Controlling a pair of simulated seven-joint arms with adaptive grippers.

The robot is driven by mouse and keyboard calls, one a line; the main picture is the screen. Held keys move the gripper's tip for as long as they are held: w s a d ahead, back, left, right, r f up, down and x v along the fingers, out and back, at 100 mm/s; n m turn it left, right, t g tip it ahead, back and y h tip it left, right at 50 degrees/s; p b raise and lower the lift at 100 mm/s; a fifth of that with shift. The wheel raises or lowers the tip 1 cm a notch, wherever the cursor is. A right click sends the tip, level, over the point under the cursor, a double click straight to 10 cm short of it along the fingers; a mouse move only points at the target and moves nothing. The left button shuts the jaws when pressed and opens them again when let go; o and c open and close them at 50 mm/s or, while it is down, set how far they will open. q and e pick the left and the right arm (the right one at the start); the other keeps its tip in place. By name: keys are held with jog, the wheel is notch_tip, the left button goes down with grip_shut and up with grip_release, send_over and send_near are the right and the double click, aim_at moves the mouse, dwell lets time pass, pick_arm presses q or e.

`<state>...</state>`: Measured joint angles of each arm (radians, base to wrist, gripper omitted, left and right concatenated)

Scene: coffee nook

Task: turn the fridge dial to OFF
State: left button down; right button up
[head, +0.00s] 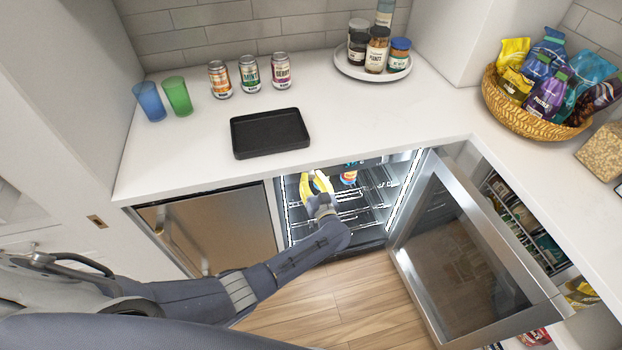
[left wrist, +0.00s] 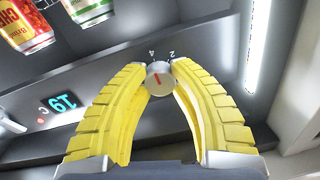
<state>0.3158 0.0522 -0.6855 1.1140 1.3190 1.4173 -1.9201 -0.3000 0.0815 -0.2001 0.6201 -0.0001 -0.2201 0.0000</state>
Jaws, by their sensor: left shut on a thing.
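The fridge (head: 381,208) under the counter is open and lit inside, its glass door (head: 470,255) swung out to the right. My left gripper (head: 316,178) reaches into it with yellow fingers. In the left wrist view its fingertips (left wrist: 159,70) are shut on the dial (left wrist: 158,82), a small round silver knob with a red pointer line. Upside-down marks 4 and 2 show beside the knob; I cannot see an OFF mark, and the fingers cover part of the panel. The dial is hidden in the head view. My right gripper is not in view.
A black tray (head: 270,133), cups and cans stand on the counter above.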

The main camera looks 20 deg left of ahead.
pick_arm(q)
jog(key=n, duration=0.4)
jog(key=shift+d+f, duration=0.1)
jog(key=shift+f, duration=0.05)
jog(key=n, duration=0.8)
jog(key=shift+d+n+h, duration=0.1)
jog(key=shift+n+h, duration=0.3)
jog(key=n, duration=0.4)
jog(key=shift+r, duration=0.2)
jog(key=n, duration=0.4)
jog(key=shift+r+n+h, duration=0.1)
jog(key=shift+n+h, duration=0.2)
jog(key=n, duration=0.4)
jog(key=shift+r, duration=0.15)
jog(key=n, duration=0.4)
jog(key=shift+n+t, duration=0.3)
jog(key=shift+t, duration=0.1)
jog(key=shift+w+r+n, duration=0.1)
jog(key=shift+r+n, duration=0.05)
jog(key=shift+n, duration=1.75)
